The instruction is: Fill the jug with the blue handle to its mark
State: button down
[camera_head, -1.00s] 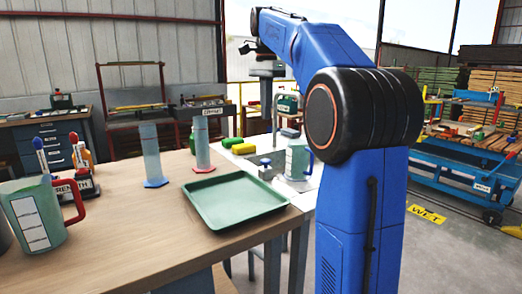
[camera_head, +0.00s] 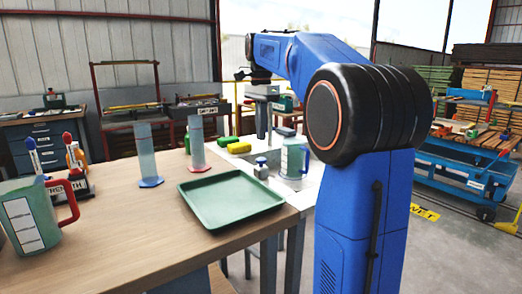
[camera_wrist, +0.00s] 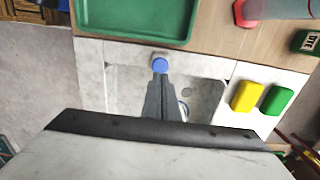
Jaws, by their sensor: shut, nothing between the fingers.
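The jug with the blue handle (camera_head: 292,158) stands upright at the sink behind the wooden table, its handle to the right. A pale panel shows on its side; I cannot tell its water level. A small tap fitting with a blue knob (camera_head: 261,161) stands just left of it. My gripper (camera_head: 262,136) points down above this knob, shut and empty. In the wrist view, the shut fingertips (camera_wrist: 160,80) lie close to the blue knob (camera_wrist: 160,65); I cannot tell whether they touch. The fingers and wrist hide most of the sink and the jug there.
A green tray (camera_head: 230,203) lies on the table in front of the sink. Yellow (camera_wrist: 247,97) and green (camera_wrist: 277,99) blocks lie right of the basin (camera_wrist: 207,97). Tall cylinders (camera_head: 196,143) and a red-handled jug (camera_head: 31,217) stand on the table.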

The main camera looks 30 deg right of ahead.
aim_at(261, 159)
notch_tip(261, 159, down, 7)
jog(key=shift+r, duration=0.2)
dwell(0.4)
jog(key=shift+s+f, duration=0.1)
jog(key=shift+f, duration=1.3)
dwell(1.7)
notch_tip(261, 159, up, 15)
dwell(0.5)
dwell(0.7)
jog(key=shift+r, duration=0.95)
